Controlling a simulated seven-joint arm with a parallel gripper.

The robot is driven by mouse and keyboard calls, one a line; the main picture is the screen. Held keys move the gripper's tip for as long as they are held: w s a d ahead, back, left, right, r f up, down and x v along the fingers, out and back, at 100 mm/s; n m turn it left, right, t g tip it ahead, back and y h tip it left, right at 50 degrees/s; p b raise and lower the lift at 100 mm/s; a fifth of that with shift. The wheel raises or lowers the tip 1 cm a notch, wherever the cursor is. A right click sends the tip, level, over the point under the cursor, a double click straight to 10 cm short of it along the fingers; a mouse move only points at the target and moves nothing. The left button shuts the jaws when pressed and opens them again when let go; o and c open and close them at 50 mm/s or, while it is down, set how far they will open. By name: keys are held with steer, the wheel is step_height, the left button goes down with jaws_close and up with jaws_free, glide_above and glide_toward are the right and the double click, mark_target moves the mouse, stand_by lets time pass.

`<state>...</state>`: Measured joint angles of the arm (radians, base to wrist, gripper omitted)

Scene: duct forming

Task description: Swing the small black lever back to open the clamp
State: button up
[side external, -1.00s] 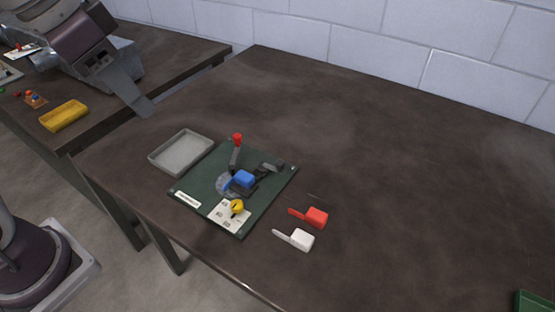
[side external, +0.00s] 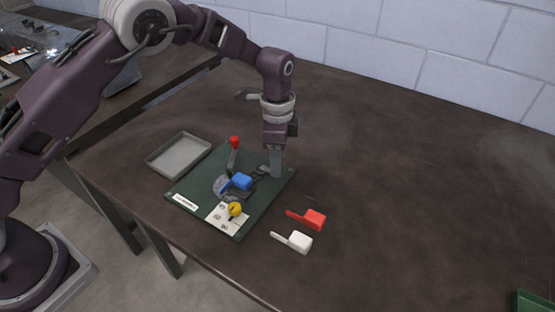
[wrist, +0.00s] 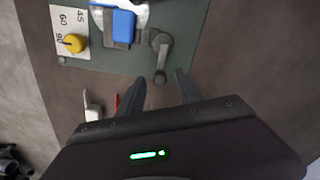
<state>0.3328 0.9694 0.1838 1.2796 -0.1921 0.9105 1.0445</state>
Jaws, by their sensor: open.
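The small black lever (wrist: 161,56) is on the green board (wrist: 188,20), right of the blue block (wrist: 122,26) in the wrist view. Its rounded free end points toward my gripper. My gripper (wrist: 159,78) is open, with one finger on each side of the lever's end in that view; I cannot tell whether either touches it. In the side view my gripper (side external: 277,174) points down at the board's back right corner, at the lever (side external: 262,171), which it partly hides. The blue block (side external: 242,181) sits on the clamp area at the board's middle.
A red-tipped upright handle (side external: 234,150) stands behind the blue block. A yellow knob (side external: 235,210) sits on a white number plate. A grey tray (side external: 180,155) lies left. Red (side external: 315,219) and white (side external: 300,242) pieces lie right of the board. The table's right side is mostly clear.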

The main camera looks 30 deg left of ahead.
steer(key=shift+f, duration=0.3)
jaws_close()
steer(key=shift+w+n, duration=0.15)
steer(key=shift+n, duration=0.15)
steer(key=w+n, duration=0.1)
steer(key=n, duration=0.1)
steer(key=shift+w+a+n, duration=0.15)
steer(key=shift+n, duration=0.25)
steer(key=n, duration=0.1)
steer(key=w+n, duration=0.1)
steer(key=n, duration=0.1)
steer(key=shift+w+a+n, duration=0.2)
steer(key=shift+a+n, duration=0.1)
steer(key=shift+a, duration=0.05)
steer(key=n, duration=0.1)
steer(key=w+a+n, duration=0.1)
steer(key=n, duration=0.1)
steer(key=a+n, duration=0.1)
steer(key=n, duration=0.1)
steer(key=shift+w+r, duration=0.1)
steer(key=shift+w, duration=0.15)
steer(key=shift+w+a+n, duration=0.1)
steer(key=shift+a+n, duration=0.25)
steer(key=shift+n, duration=0.6)
steer(key=shift+w+a+n, duration=0.1)
steer(key=shift+a+n, duration=0.25)
steer(key=shift+n, duration=0.65)
steer(key=shift+w+a+n, duration=0.1)
steer(key=shift+a+n, duration=0.25)
steer(key=shift+n, duration=0.6)
